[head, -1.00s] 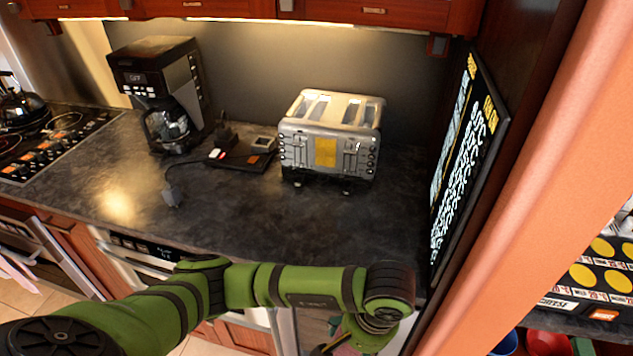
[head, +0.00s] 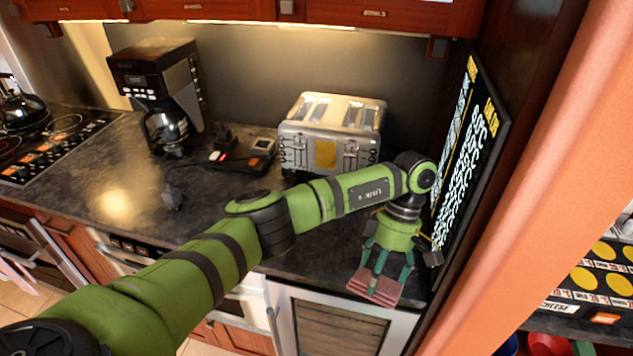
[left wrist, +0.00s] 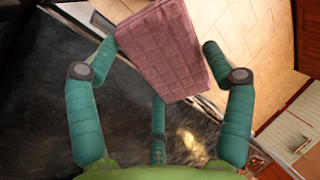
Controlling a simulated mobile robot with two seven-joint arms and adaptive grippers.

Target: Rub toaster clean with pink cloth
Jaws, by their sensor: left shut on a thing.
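The silver toaster (head: 330,135) stands on the dark counter against the back wall, with a yellow patch on its front. My left gripper (head: 380,280) is over the counter's front right edge, in front of and right of the toaster and apart from it. Its teal fingers are shut on the pink cloth (head: 376,286), which hangs from the fingertips. The left wrist view shows the folded cloth (left wrist: 165,50) between the fingers, with the counter edge and tiled floor beyond. My right gripper is not in view.
A coffee maker (head: 160,95) stands at the back left, with a small dark device (head: 245,155) and cord beside the toaster. A black lettered board (head: 470,150) bounds the counter's right side. The counter (head: 130,195) is clear at front left.

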